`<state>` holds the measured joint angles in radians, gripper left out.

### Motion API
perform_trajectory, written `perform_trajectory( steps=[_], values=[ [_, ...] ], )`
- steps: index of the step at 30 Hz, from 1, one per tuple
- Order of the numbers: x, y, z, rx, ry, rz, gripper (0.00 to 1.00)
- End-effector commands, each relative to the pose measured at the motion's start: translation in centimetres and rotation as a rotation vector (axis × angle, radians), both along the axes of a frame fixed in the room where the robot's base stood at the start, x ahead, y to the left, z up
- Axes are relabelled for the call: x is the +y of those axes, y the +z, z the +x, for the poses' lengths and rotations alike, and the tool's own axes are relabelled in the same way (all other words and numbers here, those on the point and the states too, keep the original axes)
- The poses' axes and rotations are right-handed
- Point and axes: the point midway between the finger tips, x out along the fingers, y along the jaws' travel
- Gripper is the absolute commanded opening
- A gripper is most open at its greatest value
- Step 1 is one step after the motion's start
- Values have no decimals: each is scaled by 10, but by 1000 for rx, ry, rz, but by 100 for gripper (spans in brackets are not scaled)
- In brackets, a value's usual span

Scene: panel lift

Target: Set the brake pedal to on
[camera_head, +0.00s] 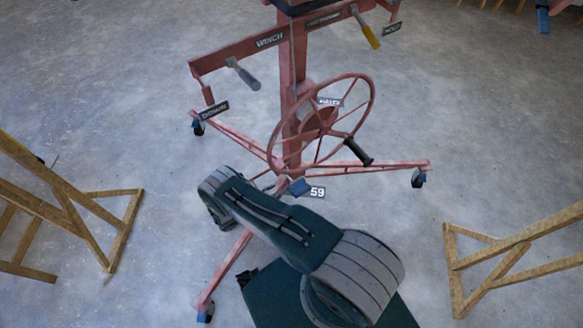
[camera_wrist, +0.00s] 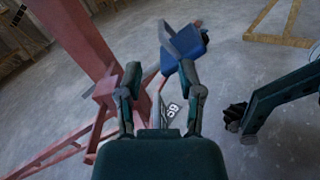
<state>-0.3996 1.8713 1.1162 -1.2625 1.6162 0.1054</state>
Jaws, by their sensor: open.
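A small blue piece that looks like the brake pedal (camera_head: 298,187) sits low at the foot of the red lift's post, beside a tag reading 59. In the wrist view a blue pad on a grey plate, likely the same pedal (camera_wrist: 194,48), shows beyond the right fingertip. My gripper (camera_wrist: 160,73) is open and empty, with its fingers pointing toward the post and the pedal. I cannot tell whether a finger touches the pedal, or which setting it is in. In the head view my arm hides the fingers.
Wooden trestles stand at left (camera_head: 75,200) and right (camera_head: 500,262).

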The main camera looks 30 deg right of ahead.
Motion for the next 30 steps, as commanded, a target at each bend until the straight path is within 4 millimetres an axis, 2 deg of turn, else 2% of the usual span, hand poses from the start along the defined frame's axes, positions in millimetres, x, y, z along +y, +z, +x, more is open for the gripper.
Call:
perform_trajectory(
  steps=[5,19,24,30],
  values=[
    [-12,-2,0,3,1,-4,48],
    [-93,-1,7,3,-1,-2,48],
    [-106,-1,9,2,1,-3,48],
    [-108,-1,9,2,3,-2,48]
  ],
)
